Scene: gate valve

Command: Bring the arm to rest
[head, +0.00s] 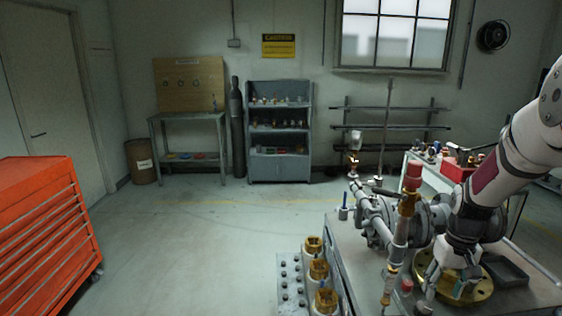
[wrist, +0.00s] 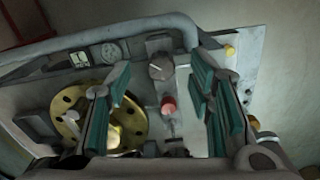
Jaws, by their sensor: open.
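My arm (head: 497,165) reaches in from the right edge of the head view and bends down over the workbench. My gripper (head: 455,285) hangs low beside the brass flange on the bench. In the wrist view my gripper (wrist: 165,100) is open, with its teal pads wide apart and nothing between them. Below and between the pads I see a red knob (wrist: 168,104) and a dark round knob (wrist: 161,67). The brass flange (head: 483,287) also shows in the wrist view (wrist: 75,108), partly hidden by a finger.
The grey valve and pipe assembly (head: 405,220) stands on the bench (head: 345,260), close left of my arm. A dark tray (head: 505,270) lies to the right. Brass-topped parts (head: 318,270) stand at the bench's left. An orange cabinet (head: 40,230) is far left; the floor between is clear.

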